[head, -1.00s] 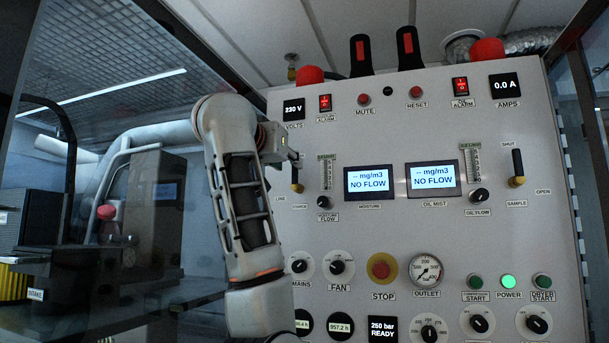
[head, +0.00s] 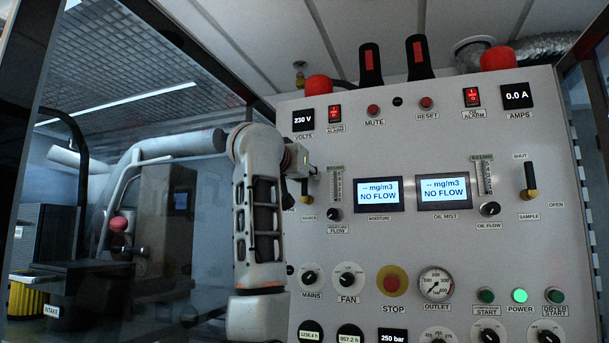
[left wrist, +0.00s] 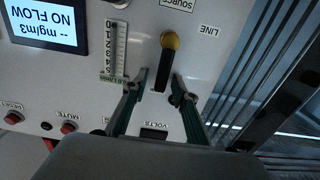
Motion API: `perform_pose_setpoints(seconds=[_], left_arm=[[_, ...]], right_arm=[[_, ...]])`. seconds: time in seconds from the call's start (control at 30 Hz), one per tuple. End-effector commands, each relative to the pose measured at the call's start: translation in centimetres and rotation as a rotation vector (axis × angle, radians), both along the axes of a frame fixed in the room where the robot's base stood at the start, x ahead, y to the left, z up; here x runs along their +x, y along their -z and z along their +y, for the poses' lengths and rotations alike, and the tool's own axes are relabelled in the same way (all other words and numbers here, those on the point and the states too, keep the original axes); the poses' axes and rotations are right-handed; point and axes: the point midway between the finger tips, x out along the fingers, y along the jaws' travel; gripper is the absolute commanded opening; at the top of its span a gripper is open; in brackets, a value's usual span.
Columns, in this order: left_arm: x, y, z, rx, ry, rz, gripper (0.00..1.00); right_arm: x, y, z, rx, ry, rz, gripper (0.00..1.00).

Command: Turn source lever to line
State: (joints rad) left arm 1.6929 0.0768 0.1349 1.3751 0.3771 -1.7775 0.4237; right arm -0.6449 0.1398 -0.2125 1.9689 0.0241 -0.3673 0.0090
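The source lever (left wrist: 165,65) shows in the left wrist view, which sees the panel upside down. It has a brass pivot and a black handle, which points up the panel, away from the SOURCE label (left wrist: 174,4). The LINE label (left wrist: 209,30) is beside the pivot. My left gripper (left wrist: 159,78) is open, with one finger on each side of the handle's free end; I cannot tell whether either touches it. My right gripper is not in view.
The moisture display (head: 378,194) and a flow gauge (head: 336,185) are close right of the lever. The volts meter (head: 303,120) is above it. Knobs, the stop button (head: 391,282) and a similar sample lever (head: 530,180) are on the same panel.

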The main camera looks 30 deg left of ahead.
Motion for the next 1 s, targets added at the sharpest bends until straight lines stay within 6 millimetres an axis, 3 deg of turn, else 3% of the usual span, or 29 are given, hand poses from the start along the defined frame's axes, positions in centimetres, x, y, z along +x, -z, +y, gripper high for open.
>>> perform_pose_setpoints(seconds=[0.07, 0.13, 0.17, 0.57, 1.0], left_arm=[[0.0, 0.0, 0.0, 0.000, 0.000, 0.000, 0.23], [0.0, 0.0, 0.0, 0.000, 0.000, 0.000, 0.04], [0.0, 0.0, 0.0, 0.000, 0.000, 0.000, 0.00], [-0.1, 0.0, 0.2, -0.039, 0.001, -0.009, 0.00], [-0.5, 0.3, 1.7, -0.322, 0.002, -0.077, 0.00]], right_arm=[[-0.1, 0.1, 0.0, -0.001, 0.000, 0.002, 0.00], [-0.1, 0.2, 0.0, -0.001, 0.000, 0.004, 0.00], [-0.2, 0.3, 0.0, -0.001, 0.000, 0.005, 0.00], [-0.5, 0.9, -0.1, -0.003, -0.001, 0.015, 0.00], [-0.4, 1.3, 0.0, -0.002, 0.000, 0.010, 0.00]])
